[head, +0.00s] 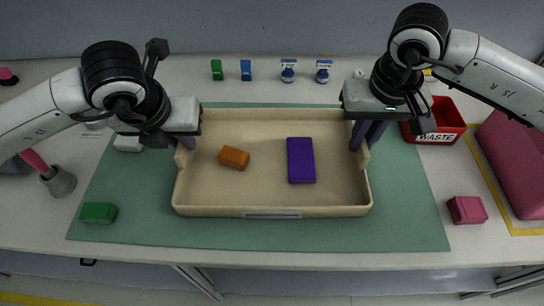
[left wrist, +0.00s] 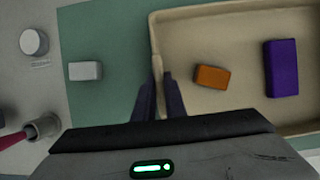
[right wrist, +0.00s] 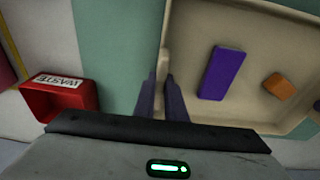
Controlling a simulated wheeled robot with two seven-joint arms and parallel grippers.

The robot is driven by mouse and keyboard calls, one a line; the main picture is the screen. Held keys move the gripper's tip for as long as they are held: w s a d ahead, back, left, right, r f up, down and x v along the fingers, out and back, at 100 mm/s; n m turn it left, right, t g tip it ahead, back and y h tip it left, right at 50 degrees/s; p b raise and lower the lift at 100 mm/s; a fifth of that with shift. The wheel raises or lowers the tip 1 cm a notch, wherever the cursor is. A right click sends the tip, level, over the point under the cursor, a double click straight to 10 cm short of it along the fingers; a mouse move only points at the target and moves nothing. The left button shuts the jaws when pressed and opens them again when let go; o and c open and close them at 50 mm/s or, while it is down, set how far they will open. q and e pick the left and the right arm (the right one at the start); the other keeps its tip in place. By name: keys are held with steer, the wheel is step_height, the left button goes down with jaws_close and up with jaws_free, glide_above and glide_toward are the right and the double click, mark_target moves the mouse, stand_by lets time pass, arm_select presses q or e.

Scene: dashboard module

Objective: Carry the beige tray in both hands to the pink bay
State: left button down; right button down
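The beige tray (head: 272,201) lies over the green mat, level, with an orange block (head: 234,157) and a purple block (head: 301,160) inside. I cannot tell whether it touches the mat. My left gripper (head: 184,150) has its fingers on both sides of the tray's left wall, close against it in the left wrist view (left wrist: 160,85). My right gripper (head: 359,140) pinches the right wall the same way, as the right wrist view (right wrist: 160,85) shows. A large pink shape (head: 515,165), perhaps the pink bay, is at the right edge beside yellow tape.
The green mat (head: 405,225) has free room around the tray. A red waste bin (head: 440,118) stands behind right. A pink block (head: 467,210) lies right of the mat, a green block (head: 98,213) at its left. Small bottles (head: 288,71) and clips (head: 217,70) stand at the back.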

arm_select(q)
steer(key=shift+r, duration=0.1)
arm_select(e)
steer(key=shift+r, duration=0.1)
